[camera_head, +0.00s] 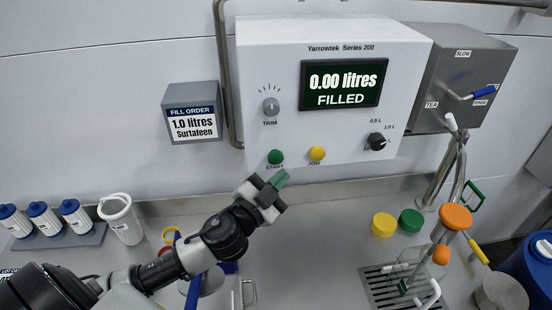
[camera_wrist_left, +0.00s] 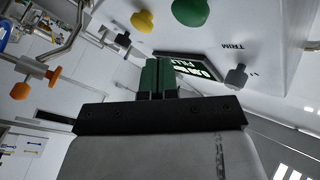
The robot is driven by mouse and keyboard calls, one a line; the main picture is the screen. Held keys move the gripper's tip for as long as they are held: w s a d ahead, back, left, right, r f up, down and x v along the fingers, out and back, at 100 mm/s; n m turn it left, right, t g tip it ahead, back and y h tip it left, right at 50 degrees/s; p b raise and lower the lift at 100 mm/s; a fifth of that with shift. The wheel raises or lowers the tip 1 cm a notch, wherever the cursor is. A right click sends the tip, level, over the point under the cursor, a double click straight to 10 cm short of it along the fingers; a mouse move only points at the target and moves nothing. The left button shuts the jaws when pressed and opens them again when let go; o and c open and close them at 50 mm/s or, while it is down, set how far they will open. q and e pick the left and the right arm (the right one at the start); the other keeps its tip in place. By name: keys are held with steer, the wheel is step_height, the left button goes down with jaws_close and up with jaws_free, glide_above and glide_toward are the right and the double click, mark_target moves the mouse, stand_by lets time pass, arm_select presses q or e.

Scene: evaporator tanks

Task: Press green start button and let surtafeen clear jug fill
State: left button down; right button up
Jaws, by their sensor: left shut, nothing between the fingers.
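The green start button (camera_head: 275,157) is at the lower left of the white Yarrowtek panel (camera_head: 290,60), and also shows at the top of the left wrist view (camera_wrist_left: 190,11). My left gripper (camera_head: 279,179) is shut and empty, its green fingertips just below the button with a small gap visible in the head view. The fingers also show in the left wrist view (camera_wrist_left: 157,76). The display (camera_head: 343,84) reads 0.00 litres FILLED. A clear vessel, seemingly the jug (camera_head: 408,256), stands over the drain grate beneath the orange-fitted spout; its outline is faint. My right gripper is out of view.
The yellow jog button (camera_head: 317,154) is right of start, with a black selector knob (camera_head: 376,141) beyond. A fill order box (camera_head: 193,115) reads 1.0 litres. Yellow (camera_head: 383,225) and green (camera_head: 411,222) caps lie on the counter. A white jug (camera_head: 121,219) stands left.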

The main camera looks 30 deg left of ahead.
mark_target(276, 165)
arm_select(q)
steer(key=shift+w+a, duration=0.85)
steer(key=shift+w, duration=0.3)
stand_by(1.3)
steer(key=shift+w+a, duration=0.25)
steer(key=shift+w, duration=0.05)
steer(key=shift+w+a+r, duration=0.1)
steer(key=shift+w+a, duration=0.25)
steer(key=shift+w, duration=0.1)
stand_by(0.8)
stand_by(0.3)
steer(key=shift+s+d, duration=0.6)
steer(key=shift+s, duration=0.2)
steer(key=shift+s+d, duration=0.75)
steer(key=shift+s, duration=0.25)
steer(key=shift+s+d, duration=0.75)
steer(key=shift+s, duration=0.2)
